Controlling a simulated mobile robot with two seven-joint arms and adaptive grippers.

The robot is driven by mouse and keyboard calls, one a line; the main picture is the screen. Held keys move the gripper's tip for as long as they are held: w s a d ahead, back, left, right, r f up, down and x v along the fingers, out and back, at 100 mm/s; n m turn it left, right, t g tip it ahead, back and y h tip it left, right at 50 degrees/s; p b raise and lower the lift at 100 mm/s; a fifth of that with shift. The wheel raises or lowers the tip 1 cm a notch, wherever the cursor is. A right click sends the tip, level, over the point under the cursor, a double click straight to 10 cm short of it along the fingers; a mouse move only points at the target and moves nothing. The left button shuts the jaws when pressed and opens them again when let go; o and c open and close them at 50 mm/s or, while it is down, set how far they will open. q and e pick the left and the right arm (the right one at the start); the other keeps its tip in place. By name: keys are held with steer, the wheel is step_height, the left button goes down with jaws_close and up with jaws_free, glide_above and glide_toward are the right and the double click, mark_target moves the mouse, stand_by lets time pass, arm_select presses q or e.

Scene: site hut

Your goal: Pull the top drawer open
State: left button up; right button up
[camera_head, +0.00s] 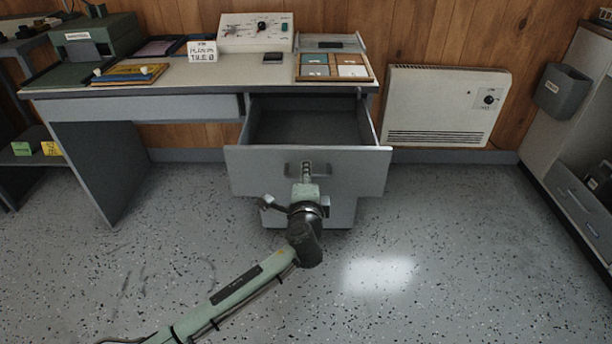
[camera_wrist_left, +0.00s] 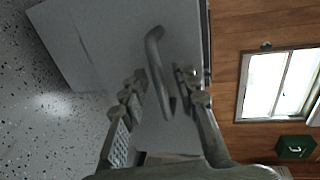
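The top drawer (camera_head: 260,163) of the grey desk is pulled well out, and its inside shows empty. Its bar handle (camera_head: 292,169) is on the middle of the drawer front, and it also shows as a curved grey bar in the left wrist view (camera_wrist_left: 155,48). My left gripper (camera_head: 307,172) is at this handle, with one finger on each side of the bar. My right gripper is not in view.
The desk top (camera_head: 205,75) holds a control box (camera_head: 256,32), a sectioned tray (camera_head: 333,68) and a small sign (camera_head: 202,51). A heater (camera_head: 445,107) is on the wall to the right. A grey cabinet (camera_head: 575,150) stands at far right. The speckled floor in front is clear.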

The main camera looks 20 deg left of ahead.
arm_select(q)
steer(key=v, duration=1.2)
stand_by(0.4)
